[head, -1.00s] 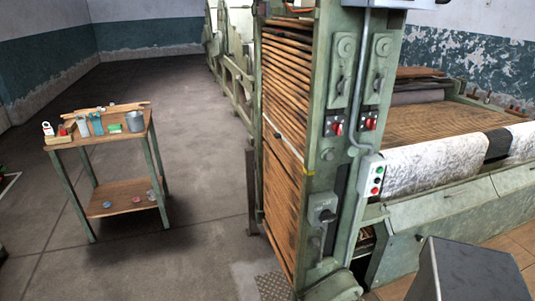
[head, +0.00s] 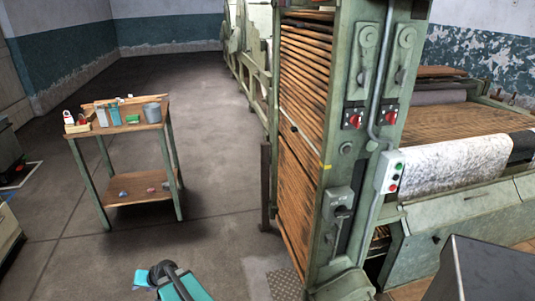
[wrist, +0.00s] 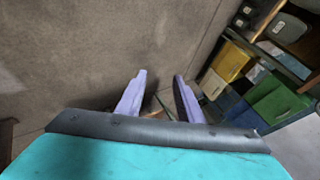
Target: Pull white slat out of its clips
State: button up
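The lattice apron's wooden slats (head: 305,75) run up the left face of a tall green machine frame (head: 350,150) in the head view. They are brown and tilted in perspective. No slat clearly reads as white, and the clips are too small to tell. My gripper (wrist: 160,98) shows in the wrist view as two pale purple fingers, apart, with nothing between them. It points at floor and is away from the slats. In the head view only a teal and black part of my arm shows at the bottom edge, left of the machine.
A small wooden-topped table (head: 138,127) stands left of the machine, with tools, cups and a grey bucket (head: 152,112) on it. The concrete floor between table and machine is clear. The wrist view shows yellow (wrist: 229,62) and green (wrist: 278,104) bins at right.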

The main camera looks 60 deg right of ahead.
jog(key=w+d+r+m+t+h, duration=0.1)
jog(key=d+r+m+t+h, duration=0.1)
jog(key=d+r, duration=0.45)
jog(key=w+d+r+m+t+h, duration=0.1)
jog(key=w+d+r+m+h, duration=0.2)
jog(key=d, duration=0.7)
jog(key=s+d+r+m+h+b, duration=0.1)
jog(key=s+d+r+m+h, duration=0.25)
jog(key=d+r, duration=0.45)
jog(key=s+d+r+m+h+b, duration=0.15)
jog(key=s+d+r, duration=0.3)
jog(key=d, duration=0.55)
jog(key=m+g+h+b, duration=0.1)
jog(key=m+g+h, duration=0.8)
jog(key=m, duration=0.5)
send_near(291, 130)
jog(key=a, duration=0.4)
jog(key=shift+s+a+r, duration=0.25)
jog(key=shift+s+a, duration=0.05)
jog(key=shift+s, duration=0.1)
jog(key=shift+d, duration=0.1)
jog(key=shift+w+d, duration=0.25)
jog(key=shift+d, duration=2)
jog(key=shift+w+d, duration=0.3)
jog(key=shift+d, duration=1.95)
jog(key=shift+w+d, duration=0.25)
jog(key=shift+d, duration=2)
